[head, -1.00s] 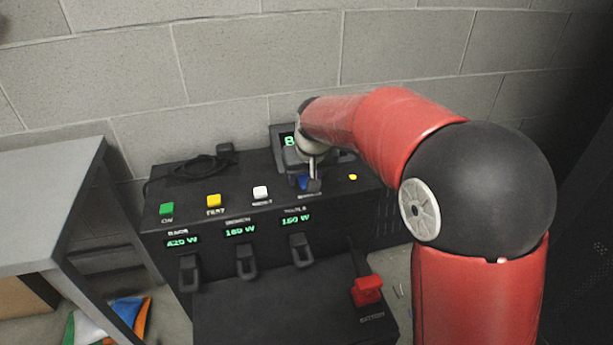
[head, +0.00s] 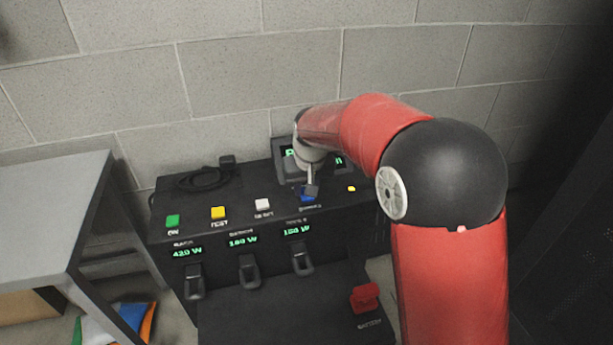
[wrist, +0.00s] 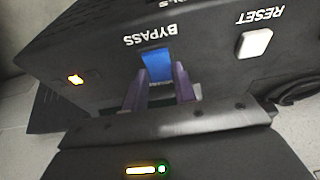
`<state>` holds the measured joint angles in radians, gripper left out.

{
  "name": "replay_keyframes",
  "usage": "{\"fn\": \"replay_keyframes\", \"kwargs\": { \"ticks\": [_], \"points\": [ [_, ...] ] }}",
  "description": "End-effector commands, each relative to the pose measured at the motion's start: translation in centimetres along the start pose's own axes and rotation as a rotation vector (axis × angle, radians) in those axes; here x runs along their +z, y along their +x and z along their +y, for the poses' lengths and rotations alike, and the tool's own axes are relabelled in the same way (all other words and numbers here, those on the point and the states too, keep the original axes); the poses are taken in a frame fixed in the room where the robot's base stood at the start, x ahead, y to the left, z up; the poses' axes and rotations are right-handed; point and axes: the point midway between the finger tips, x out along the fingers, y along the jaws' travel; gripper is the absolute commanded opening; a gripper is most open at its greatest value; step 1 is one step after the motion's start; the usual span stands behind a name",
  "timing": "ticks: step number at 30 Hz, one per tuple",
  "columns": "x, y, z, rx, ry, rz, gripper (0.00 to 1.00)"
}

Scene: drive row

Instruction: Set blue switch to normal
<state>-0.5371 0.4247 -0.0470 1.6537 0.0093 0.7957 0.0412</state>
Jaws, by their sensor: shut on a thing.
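The blue switch (head: 307,196) is on the sloped top of the black console, right of the white RESET button. In the wrist view the blue switch (wrist: 156,66) shows beside the upside-down label BYPASS. My gripper (head: 311,188) is over the switch and hides part of it in the head view. In the wrist view both fingers of my gripper (wrist: 161,88) reach to the switch's near side, a small gap showing between them. The fingers are shut on the blue switch, whose lower part they hide. I cannot tell which position the switch is in.
On the console, green (head: 173,221), yellow (head: 218,213) and white (head: 262,205) buttons stand left of the switch. A small yellow light (head: 351,189) is to its right. Black levers line the front, with a red battery handle (head: 365,297) below. A grey table (head: 50,200) stands left.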

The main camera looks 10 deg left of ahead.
Motion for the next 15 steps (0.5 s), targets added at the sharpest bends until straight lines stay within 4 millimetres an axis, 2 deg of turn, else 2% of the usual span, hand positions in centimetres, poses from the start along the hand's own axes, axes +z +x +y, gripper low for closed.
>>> {"fn": "replay_keyframes", "kwargs": {
  "ticks": [2,15],
  "points": [
    [-0.42,-0.79,0.02,0.0,0.0,-0.043,0.04],
    [-0.52,0.05,-0.01,-0.001,-0.001,-0.17,0.04]
  ]
}}
